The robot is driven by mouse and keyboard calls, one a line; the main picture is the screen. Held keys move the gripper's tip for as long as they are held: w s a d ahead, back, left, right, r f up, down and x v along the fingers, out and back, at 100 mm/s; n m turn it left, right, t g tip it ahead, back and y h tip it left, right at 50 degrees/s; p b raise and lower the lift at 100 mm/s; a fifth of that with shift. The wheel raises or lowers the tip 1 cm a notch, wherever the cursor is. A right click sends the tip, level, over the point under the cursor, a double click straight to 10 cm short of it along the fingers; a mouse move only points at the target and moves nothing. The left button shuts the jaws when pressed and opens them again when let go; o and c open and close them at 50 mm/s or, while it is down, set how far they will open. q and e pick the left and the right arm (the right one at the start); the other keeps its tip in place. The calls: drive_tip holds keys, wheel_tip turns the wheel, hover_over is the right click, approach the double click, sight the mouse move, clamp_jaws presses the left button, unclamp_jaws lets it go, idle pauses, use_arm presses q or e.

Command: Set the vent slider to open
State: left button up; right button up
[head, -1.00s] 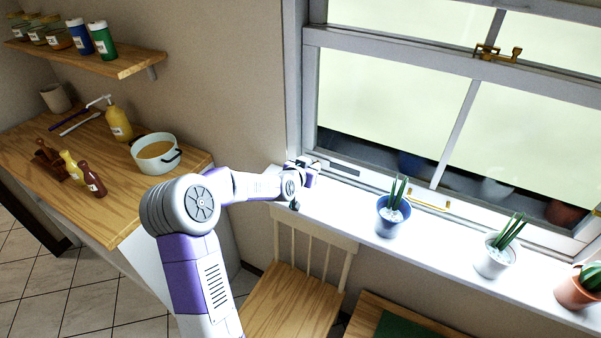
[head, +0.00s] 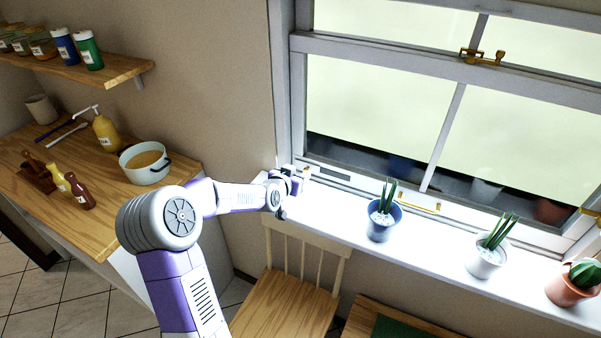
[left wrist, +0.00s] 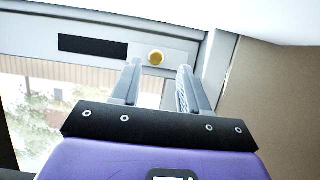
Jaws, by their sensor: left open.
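The vent is a pale strip on the window's bottom rail with a dark slot (head: 332,173), which also shows in the left wrist view (left wrist: 93,46). Its round brass slider knob (left wrist: 156,57) sits beside one end of the slot in the left wrist view. My left gripper (head: 300,176) is at the left end of the window's bottom rail, just left of the slot. In the left wrist view its fingers (left wrist: 158,75) are apart, with the knob showing between their tips. I cannot tell whether they touch it. The gripper hides the knob in the head view. My right gripper is out of view.
A blue pot (head: 381,226), a white pot (head: 484,262) and a terracotta pot (head: 567,292) stand on the sill right of my gripper. A chair (head: 284,300) stands below the sill. A counter with a cooking pot (head: 146,172) is at the left.

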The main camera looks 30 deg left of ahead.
use_arm(q)
drive_tip(key=v, duration=0.5)
drive_tip(key=shift+s+p, duration=0.2)
drive_tip(key=shift+p, duration=0.15)
